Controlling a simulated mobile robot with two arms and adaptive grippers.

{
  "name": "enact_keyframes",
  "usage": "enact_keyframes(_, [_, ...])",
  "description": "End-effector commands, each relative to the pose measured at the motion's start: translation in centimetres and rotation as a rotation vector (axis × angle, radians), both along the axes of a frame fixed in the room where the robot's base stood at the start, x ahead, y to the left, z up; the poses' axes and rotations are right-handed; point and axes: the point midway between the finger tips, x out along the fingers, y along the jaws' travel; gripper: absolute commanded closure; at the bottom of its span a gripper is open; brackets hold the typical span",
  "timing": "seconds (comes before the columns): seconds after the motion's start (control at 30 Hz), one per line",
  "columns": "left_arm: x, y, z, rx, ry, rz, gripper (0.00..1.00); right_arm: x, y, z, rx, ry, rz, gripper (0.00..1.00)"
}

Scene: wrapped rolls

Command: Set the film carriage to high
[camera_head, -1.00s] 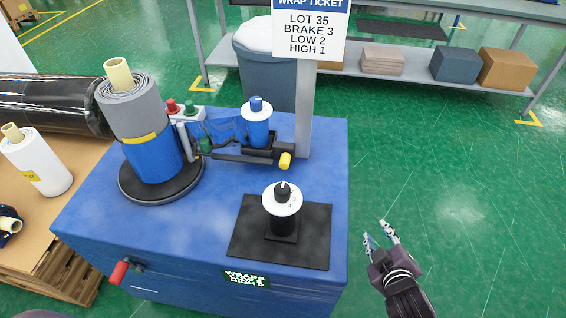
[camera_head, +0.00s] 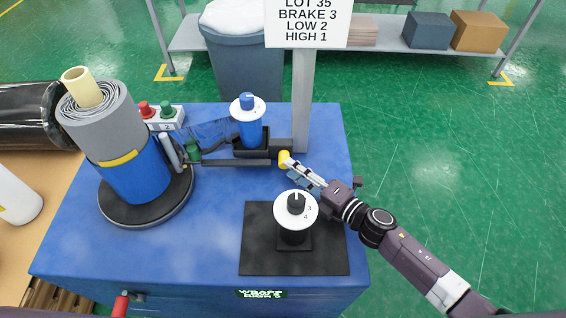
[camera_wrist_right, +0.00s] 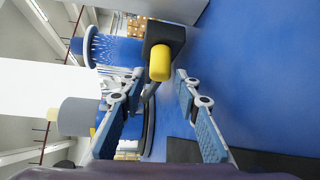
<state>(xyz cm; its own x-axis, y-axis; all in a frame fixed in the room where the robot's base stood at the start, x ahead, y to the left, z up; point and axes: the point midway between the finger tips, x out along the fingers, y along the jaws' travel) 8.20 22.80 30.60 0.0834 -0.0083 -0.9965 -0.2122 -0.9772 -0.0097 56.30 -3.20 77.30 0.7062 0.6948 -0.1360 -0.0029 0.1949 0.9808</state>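The film carriage (camera_head: 240,161) is a dark bracket holding a blue film roll with a white top (camera_head: 249,129), beside the wrapped blue and grey load. A yellow handle (camera_head: 285,158) sticks out at its right end. It also shows in the right wrist view (camera_wrist_right: 160,62). My right gripper (camera_head: 301,171) is at the handle, coming from the lower right. In the wrist view its fingers (camera_wrist_right: 159,80) are apart, with the handle ahead between the tips; I cannot tell whether they touch it. My left gripper is not in view.
A white dial with a black knob (camera_head: 296,207) stands on a black mat (camera_head: 262,258) close to my right forearm. A ticket on a post (camera_head: 305,22) reads HIGH 1, LOW 2, BRAKE 3. Red and green buttons (camera_head: 160,115) sit behind the turntable (camera_head: 175,208).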

Motion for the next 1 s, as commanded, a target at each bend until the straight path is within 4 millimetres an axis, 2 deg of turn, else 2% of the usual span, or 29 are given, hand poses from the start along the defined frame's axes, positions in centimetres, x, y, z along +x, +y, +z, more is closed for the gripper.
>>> enact_keyframes(0.1, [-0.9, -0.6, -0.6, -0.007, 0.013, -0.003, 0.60, 1.4, 1.4, -0.3, 0.000, -0.003, 0.001, 0.70])
enact_keyframes(0.23, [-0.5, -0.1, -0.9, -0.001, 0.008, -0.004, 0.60, 2.4, 2.4, -0.5, 0.001, -0.002, -0.001, 0.70])
enact_keyframes(0.5, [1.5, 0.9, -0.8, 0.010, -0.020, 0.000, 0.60, 2.9, 2.9, -0.5, 0.001, 0.000, -0.001, 0.70])
enact_keyframes(0.6, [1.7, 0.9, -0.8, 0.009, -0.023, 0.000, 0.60, 2.9, 2.9, -0.5, 0.001, 0.000, -0.001, 0.70])
enact_keyframes(0.87, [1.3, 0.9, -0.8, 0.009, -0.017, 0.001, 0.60, 2.9, 2.8, -0.5, 0.001, 0.001, -0.001, 0.98])
enact_keyframes(1.0, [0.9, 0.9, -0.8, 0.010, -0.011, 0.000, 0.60, 2.9, 2.8, -0.6, 0.001, 0.001, -0.001, 1.00])
